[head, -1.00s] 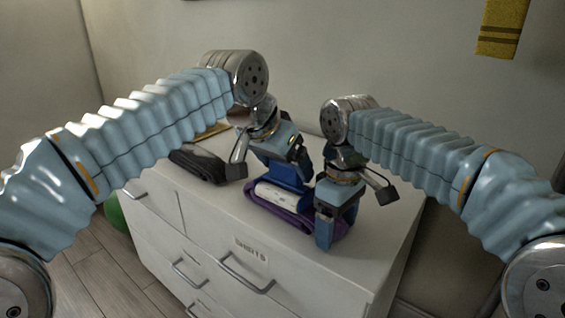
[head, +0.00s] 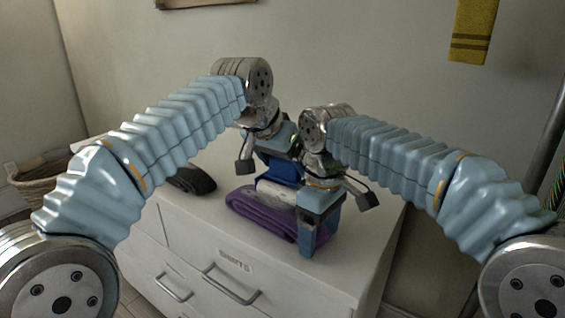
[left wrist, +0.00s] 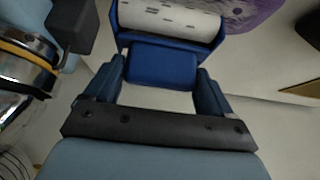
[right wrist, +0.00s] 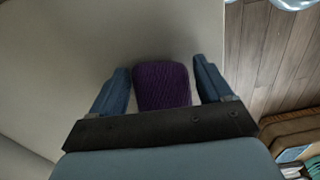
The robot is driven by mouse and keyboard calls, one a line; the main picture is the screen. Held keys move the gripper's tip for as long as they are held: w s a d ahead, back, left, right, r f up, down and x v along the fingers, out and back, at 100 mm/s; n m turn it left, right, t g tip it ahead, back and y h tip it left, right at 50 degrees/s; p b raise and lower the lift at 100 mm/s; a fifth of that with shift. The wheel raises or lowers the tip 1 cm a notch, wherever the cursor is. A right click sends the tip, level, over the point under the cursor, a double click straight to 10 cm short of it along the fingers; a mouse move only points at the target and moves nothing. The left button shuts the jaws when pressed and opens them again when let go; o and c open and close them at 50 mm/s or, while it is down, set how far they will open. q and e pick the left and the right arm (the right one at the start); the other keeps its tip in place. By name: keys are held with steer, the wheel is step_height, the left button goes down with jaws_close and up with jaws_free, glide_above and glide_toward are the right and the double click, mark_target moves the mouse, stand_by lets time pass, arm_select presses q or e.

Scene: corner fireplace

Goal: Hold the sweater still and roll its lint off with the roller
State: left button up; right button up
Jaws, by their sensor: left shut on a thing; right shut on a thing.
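The folded purple sweater (head: 258,211) lies on the white dresser top. The lint roller has a blue handle (left wrist: 160,68) and a white cylinder (left wrist: 172,20) marked with dark specks; the cylinder is over the sweater, touching it as far as I can tell. My left gripper (head: 284,170) is shut on the roller's handle at the sweater's far side. My right gripper (head: 308,240) points down and is shut on the sweater's right end, and the purple knit (right wrist: 163,87) shows between its fingers. My arms hide part of the sweater and roller. Pale marks show on the sweater in the left wrist view.
The dresser (head: 275,262) has labelled drawers with metal handles. A dark folded garment (head: 192,180) lies to the left on its top. A wicker basket (head: 42,182) stands on the floor at far left. A yellow cloth (head: 470,32) hangs on the wall.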

arm_select(q)
steer(key=shift+w+a, duration=0.65)
steer(key=shift+a, duration=0.2)
steer(key=shift+s+a, duration=1.05)
steer(key=shift+s, duration=0.2)
steer(key=shift+s+a, duration=1.05)
steer(key=shift+s, duration=0.2)
steer(key=shift+w+a, duration=0.8)
steer(key=shift+a, duration=0.1)
steer(key=shift+w+d+r, duration=0.1)
steer(key=shift+w+d, duration=1)
steer(key=shift+w, duration=0.15)
steer(key=shift+w+d, duration=1.05)
steer(key=shift+w, duration=0.15)
steer(key=shift+f, duration=0.2)
step_height(320, 180, up, 5)
steer(key=shift+w+r, duration=0.1)
steer(key=shift+r, duration=0.5)
